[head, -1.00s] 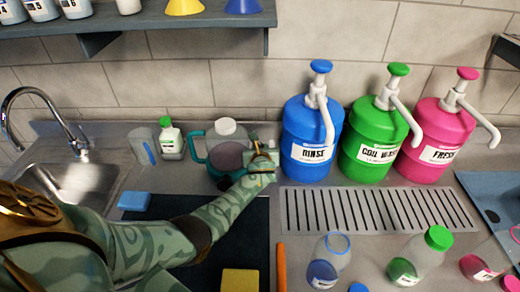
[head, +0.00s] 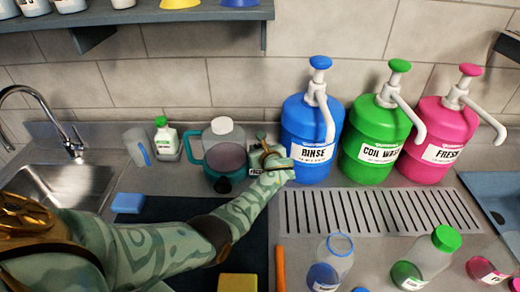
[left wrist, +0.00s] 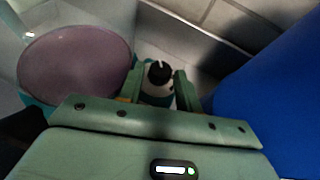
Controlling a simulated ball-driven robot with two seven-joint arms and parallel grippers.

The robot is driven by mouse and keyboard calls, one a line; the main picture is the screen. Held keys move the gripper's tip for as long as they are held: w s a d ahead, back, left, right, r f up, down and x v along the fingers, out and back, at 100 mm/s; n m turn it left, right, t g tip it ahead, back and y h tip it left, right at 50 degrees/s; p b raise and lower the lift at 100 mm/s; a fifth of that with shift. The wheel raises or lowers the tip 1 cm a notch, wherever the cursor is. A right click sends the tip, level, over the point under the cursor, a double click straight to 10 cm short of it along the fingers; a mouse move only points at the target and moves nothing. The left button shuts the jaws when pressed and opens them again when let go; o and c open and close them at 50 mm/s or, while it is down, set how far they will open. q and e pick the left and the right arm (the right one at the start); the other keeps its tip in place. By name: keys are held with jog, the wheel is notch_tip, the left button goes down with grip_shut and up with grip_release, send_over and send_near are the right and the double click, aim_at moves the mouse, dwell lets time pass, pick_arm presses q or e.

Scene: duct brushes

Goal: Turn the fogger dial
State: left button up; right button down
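A black dial (left wrist: 159,72) on a pale round face shows between and beyond my fingertips in the left wrist view. In the head view it is hidden behind my left gripper (head: 278,166). A small teal-green unit (head: 261,138) with a partly covered label stands behind that gripper, close to the blue pump bottle. My left gripper also shows in the left wrist view (left wrist: 158,88); its fingers are apart, one on each side of the dial in the picture. I cannot tell whether they touch it. My right gripper is out of view.
A teal-handled container (head: 224,152) stands left of the gripper, and the blue Rinse bottle (head: 312,140) close on its right. Green (head: 375,148) and pink (head: 438,150) pump bottles stand further right. Flasks stand at the front right. A sink (head: 65,186) is at left.

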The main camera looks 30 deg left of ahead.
pick_arm(q)
jog(key=p+v, duration=1.2)
jog(key=v, duration=0.4)
jog(key=shift+d+p, duration=0.2)
jog(key=shift+p, duration=0.15)
jog(key=shift+s, duration=0.1)
